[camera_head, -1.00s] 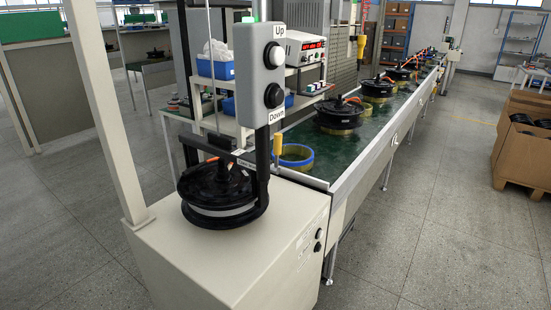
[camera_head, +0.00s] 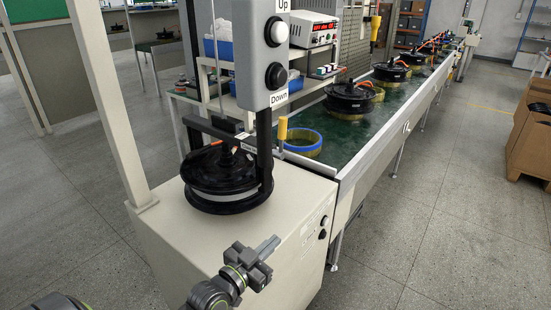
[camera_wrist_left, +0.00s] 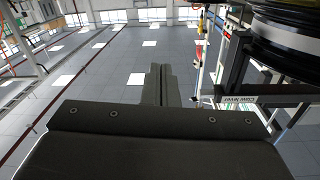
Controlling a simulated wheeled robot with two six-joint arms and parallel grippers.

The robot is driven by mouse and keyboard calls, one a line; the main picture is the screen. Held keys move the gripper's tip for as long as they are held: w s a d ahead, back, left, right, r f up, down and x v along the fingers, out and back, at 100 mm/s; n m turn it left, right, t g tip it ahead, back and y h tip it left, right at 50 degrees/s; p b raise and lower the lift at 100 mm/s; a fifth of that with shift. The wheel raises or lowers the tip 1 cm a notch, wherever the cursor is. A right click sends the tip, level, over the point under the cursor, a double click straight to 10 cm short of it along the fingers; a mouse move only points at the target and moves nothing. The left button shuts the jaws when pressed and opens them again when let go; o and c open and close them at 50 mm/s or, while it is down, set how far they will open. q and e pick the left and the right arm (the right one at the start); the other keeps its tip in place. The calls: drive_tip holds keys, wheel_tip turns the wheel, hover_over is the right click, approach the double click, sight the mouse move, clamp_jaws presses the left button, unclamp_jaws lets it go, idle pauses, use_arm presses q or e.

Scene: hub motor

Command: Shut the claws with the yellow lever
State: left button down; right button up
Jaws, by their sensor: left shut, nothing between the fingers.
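The yellow lever (camera_head: 283,130) stands upright in the head view, just right of the black claw frame (camera_head: 264,150) on the white cabinet. A black hub motor (camera_head: 225,178) sits in the frame; whether the claws touch it I cannot tell. My left gripper (camera_head: 274,243) is shut and empty, in front of the cabinet, below and nearer than the lever. In the left wrist view its fingers (camera_wrist_left: 160,84) are together. The motor's rim (camera_wrist_left: 292,38) and a "Claw lever" label (camera_wrist_left: 238,99) show at the right there. My right gripper is not in view.
A grey Up/Down button box (camera_head: 263,50) stands above the motor. The white cabinet (camera_head: 270,225) has side buttons. A green conveyor (camera_head: 340,135) with a blue-rimmed ring (camera_head: 302,143) and several motors runs to the back right.

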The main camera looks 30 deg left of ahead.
sight(281, 124)
use_arm(q)
drive_tip(key=w+a+r+n+t+y, duration=0.1)
drive_tip(key=a+r+n+t+y, duration=0.2)
drive_tip(key=r, duration=0.5)
drive_tip(key=w+a+r+n+t+y, duration=0.1)
drive_tip(key=a+r+t+y, duration=0.15)
drive_tip(key=r+t, duration=0.35)
drive_tip(key=shift+g+h, duration=0.25)
drive_tip(key=shift+g, duration=0.35)
drive_tip(key=x, duration=0.4)
drive_tip(key=p+x, duration=0.1)
drive_tip(key=x, duration=0.3)
drive_tip(key=w+f+p+x, duration=0.1)
drive_tip(key=x, duration=0.3)
drive_tip(key=shift+a, duration=0.35)
drive_tip(key=shift+w, duration=0.5)
